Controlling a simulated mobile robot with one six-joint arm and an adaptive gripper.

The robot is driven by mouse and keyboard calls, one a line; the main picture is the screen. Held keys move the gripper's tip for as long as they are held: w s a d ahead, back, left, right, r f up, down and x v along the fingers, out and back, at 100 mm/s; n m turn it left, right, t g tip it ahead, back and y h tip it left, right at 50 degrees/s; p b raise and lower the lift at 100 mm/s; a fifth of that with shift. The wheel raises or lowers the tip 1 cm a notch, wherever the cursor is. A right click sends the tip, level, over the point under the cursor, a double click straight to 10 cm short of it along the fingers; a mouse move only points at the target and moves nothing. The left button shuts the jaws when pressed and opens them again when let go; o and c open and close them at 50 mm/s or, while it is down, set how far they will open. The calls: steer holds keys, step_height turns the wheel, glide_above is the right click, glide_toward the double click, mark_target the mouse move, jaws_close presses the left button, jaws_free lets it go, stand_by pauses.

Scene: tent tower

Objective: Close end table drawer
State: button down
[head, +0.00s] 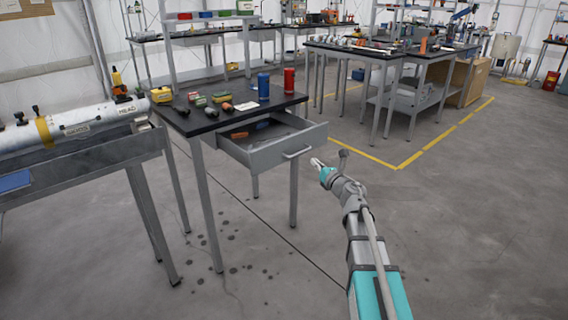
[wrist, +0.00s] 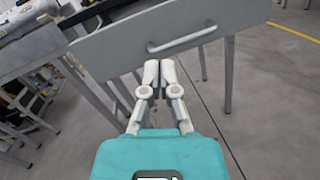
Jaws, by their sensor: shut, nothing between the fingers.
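The end table (head: 214,118) has a dark top and grey metal legs. Its grey drawer (head: 270,153) is pulled out toward my side, with an orange-handled item and other small things inside. A light bar handle (head: 297,153) is fixed across the drawer front. In the wrist view the drawer front (wrist: 130,52) spans the upper part, with its handle (wrist: 182,41) above my fingertips. My gripper (head: 316,163) is shut and empty, just to the right of and slightly below the handle in the head view. Its closed fingers (wrist: 159,68) point at the drawer front; whether they touch it is unclear.
On the table top stand a blue can (head: 263,85), a red can (head: 289,80) and several small tools. A bench with a long white cylinder (head: 80,122) stands close at left. Workbenches (head: 420,60) stand behind a yellow floor line. Floor at right is clear.

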mark_target(279, 154)
steer(key=f+n+g+y, duration=0.1)
steer(key=a+f+n+g+y, duration=0.1)
steer(key=n, duration=0.1)
steer(key=a+f+n+b, duration=0.1)
steer(key=n, duration=0.1)
steer(key=shift+s+g+y, duration=0.4)
steer(key=shift+w+a, duration=0.1)
steer(key=shift+w, duration=0.05)
steer(key=x, duration=1.3)
steer(key=shift+w+a, duration=0.25)
steer(key=shift+w, duration=0.05)
steer(key=shift+w, duration=0.1)
